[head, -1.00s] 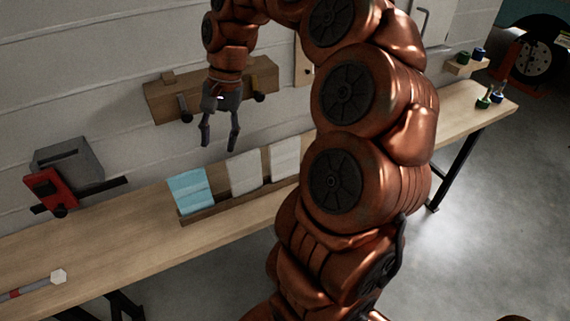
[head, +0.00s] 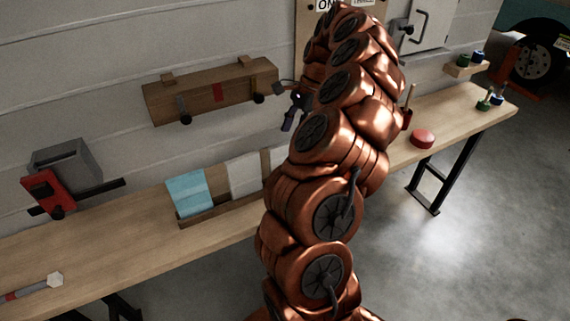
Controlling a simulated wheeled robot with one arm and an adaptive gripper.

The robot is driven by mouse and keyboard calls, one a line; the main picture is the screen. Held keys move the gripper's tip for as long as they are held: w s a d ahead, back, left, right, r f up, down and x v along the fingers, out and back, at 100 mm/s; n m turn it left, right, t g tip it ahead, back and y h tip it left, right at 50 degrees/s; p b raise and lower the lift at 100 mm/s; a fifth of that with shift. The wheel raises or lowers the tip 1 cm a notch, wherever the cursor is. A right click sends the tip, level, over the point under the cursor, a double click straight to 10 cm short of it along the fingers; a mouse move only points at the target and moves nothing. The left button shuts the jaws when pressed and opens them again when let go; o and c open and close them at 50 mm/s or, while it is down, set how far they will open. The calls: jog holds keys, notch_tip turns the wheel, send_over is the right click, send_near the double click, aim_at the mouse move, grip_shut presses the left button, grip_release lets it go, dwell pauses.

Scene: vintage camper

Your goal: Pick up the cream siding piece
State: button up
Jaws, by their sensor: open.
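Three siding pieces stand in a brown wooden rack (head: 222,214) on the bench. The left one is light blue (head: 187,190). The middle pale siding piece (head: 244,176) is whitish, and the right pale siding piece (head: 276,158) is mostly hidden behind my arm. I cannot tell from colour which pale one is cream. My gripper (head: 291,112) is open, partly hidden by my arm, above the right end of the rack and apart from the pieces. I see nothing held in it.
A wooden wall block (head: 212,95) with dark pegs is left of my gripper. A red-and-grey device (head: 60,180) is at left, a hammer-like tool (head: 35,287) at front left. A red round object (head: 422,138) lies on the bench (head: 130,225) at right.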

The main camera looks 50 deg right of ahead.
aim_at(286, 143)
jog(key=shift+p+x, duration=1)
jog(key=shift+x, duration=1.6)
jog(key=shift+w+a+f, duration=0.15)
jog(key=shift+a+f, duration=0.1)
jog(key=shift+f, duration=0.05)
jog(key=shift+f+b, duration=0.3)
grip_shut()
